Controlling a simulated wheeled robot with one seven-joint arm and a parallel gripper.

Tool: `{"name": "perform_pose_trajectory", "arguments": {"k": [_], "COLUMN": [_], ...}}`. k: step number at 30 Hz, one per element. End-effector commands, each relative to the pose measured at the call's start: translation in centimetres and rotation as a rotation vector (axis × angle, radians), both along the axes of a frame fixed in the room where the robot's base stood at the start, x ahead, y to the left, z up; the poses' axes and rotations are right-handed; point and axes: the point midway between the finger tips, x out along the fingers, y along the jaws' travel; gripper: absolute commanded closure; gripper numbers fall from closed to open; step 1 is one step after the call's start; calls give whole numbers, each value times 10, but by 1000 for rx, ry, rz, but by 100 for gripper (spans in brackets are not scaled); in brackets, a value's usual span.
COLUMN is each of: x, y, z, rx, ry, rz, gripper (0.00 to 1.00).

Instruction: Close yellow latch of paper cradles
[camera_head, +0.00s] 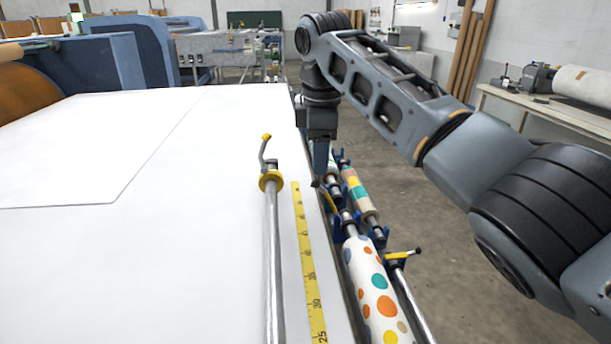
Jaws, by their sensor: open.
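The blue paper cradles (380,239) run along the right side of the white table and hold patterned paper rolls. A dotted roll (372,285) lies nearest, and a roll with coloured patches (358,193) lies beyond it. One yellow latch (402,254) sticks out to the right at the nearer cradle, with a dark knob at its end. Another yellow latch (329,198) with a dark tip stands tilted just below my gripper. My gripper (320,180) points down over the far cradles, open, with nothing visible in it. Its fingertips are small and partly merge with the cradles; contact with the latch cannot be told.
The white table (150,270) fills the left, with a metal bar (272,260) with a yellow collar and a yellow tape measure (308,260) near its right edge. A workbench (550,108) stands at the right wall. The floor (480,290) right of the cradles is clear.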

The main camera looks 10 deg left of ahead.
Motion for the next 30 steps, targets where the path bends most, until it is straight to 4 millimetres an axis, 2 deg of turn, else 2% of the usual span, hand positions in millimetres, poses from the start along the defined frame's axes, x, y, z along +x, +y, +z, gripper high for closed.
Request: {"name": "perform_pose_trajectory", "arguments": {"k": [9, 13, 18, 25, 30], "x": [6, 8, 9, 9, 9], "y": [0, 1, 1, 1, 1], "z": [-48, -61, -69, -70, -69], "rx": [-1, -1, 0, 0, 0], "ry": [3, 2, 0, 0, 0], "rz": [0, 0, 0, 0, 0], "gripper": [56, 56, 56, 56, 73]}}
